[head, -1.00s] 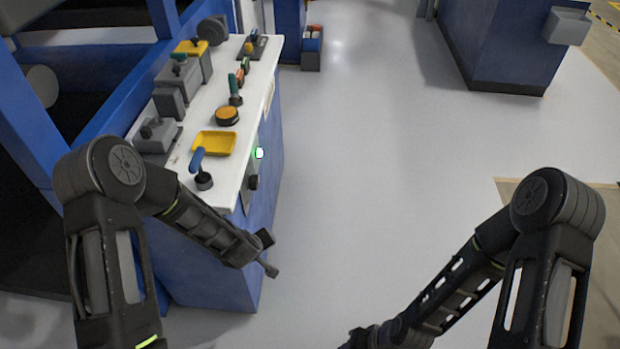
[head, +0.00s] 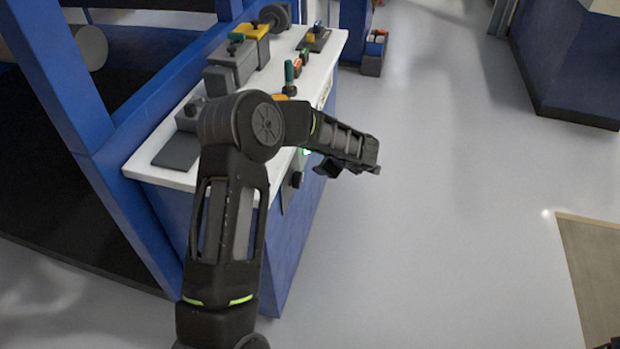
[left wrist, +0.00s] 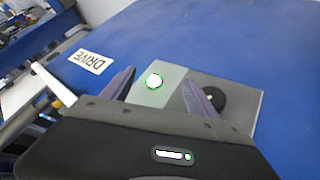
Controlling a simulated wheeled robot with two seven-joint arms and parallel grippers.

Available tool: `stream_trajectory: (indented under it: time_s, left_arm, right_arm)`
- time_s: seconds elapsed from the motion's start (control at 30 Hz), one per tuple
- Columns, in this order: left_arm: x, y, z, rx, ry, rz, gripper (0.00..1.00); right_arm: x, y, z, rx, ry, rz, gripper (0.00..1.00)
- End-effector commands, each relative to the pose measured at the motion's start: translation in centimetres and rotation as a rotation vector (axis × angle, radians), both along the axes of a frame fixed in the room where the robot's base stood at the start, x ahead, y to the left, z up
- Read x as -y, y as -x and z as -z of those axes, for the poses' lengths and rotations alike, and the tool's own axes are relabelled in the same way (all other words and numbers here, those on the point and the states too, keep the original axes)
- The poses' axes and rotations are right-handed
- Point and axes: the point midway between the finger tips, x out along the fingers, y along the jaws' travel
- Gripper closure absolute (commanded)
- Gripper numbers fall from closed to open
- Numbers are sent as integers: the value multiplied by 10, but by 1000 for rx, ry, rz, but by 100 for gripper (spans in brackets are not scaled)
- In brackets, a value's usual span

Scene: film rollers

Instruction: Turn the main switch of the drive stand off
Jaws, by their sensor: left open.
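The drive stand (head: 275,245) is a blue cabinet with a white top. Its side carries a grey switch panel with a round black main switch knob (head: 297,180) and a lamp (head: 306,151) glowing green-white. In the left wrist view, the knob (left wrist: 215,99) is partly covered by the right-hand finger, and the lit lamp (left wrist: 154,81) lies between the fingers. A white DRIVE label (left wrist: 91,62) is on the blue face. My left gripper (left wrist: 158,88) is open and empty, in front of the panel. In the head view it (head: 352,168) is beside the stand.
Grey boxes (head: 232,65), a green-handled tool (head: 290,78) and other small items stand on the white top (head: 325,60). A bin with colored items (head: 373,55) is on the floor behind. The floor to the right (head: 440,200) is clear.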

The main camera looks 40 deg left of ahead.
Motion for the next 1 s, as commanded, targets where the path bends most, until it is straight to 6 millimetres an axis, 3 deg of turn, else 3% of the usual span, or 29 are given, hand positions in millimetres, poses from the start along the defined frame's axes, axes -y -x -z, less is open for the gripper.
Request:
stream_trajectory:
  time_s: [0.37,0.7,1.0]
  left_arm:
    - [-29,20,-23,-63,103,-269,32]
    - [-7,65,-38,-321,306,-383,32]
    - [-2,68,-39,-345,329,-383,32]
  right_arm:
    - [0,0,15,1,1,0,64]
    - [1,0,20,1,1,-1,64]
    - [0,0,20,1,1,-1,64]
